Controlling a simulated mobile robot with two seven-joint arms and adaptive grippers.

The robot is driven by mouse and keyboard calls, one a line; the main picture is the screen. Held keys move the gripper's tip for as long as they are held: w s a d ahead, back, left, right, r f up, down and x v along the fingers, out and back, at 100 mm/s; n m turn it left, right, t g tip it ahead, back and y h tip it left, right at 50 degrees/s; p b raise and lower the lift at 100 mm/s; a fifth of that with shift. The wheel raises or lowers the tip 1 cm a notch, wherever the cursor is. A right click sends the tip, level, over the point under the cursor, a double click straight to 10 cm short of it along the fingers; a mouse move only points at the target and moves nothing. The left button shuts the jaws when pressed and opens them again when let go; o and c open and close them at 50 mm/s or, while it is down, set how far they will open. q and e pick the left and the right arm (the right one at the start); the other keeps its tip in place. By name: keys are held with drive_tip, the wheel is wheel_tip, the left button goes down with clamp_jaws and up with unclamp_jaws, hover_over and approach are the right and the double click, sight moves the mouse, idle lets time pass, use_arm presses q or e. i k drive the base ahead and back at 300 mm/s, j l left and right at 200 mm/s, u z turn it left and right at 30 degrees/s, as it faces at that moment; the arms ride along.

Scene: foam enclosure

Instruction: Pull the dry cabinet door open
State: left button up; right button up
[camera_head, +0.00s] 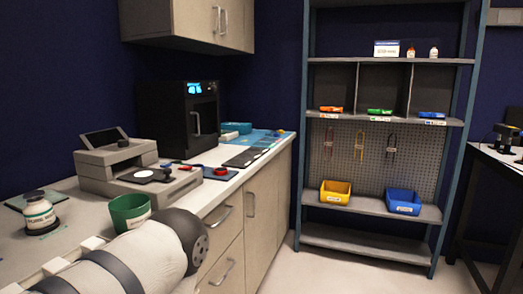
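The dry cabinet (163,118) is a black box with a lit blue display, standing at the far end of the counter against the wall. Its door (205,118) faces right and appears shut. A light vertical handle (196,124) is on the door. A white and grey link of my arm reaches in from the lower left over the front of the counter, well short of the cabinet. Neither of my grippers shows in this view.
The counter (222,184) holds a grey machine (120,158), a green cup (130,211), a white jar (38,212) and a blue mat (250,139). Drawers with handles (222,272) are below. A shelf rack (388,208) stands at the back. The floor (325,272) ahead is clear.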

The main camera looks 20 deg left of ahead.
sight(191, 142)
drive_tip(key=i+l+u, duration=0.1)
drive_tip(key=i, duration=0.35)
drive_tip(key=i+l+u, duration=0.1)
drive_tip(key=i, duration=0.35)
drive_tip(key=i+l, duration=0.15)
drive_tip(key=i, duration=0.3)
drive_tip(key=i+l+u, duration=0.15)
drive_tip(key=i, duration=0.3)
drive_tip(key=i+l+u, duration=0.1)
drive_tip(key=i, duration=0.3)
drive_tip(key=l, duration=0.1)
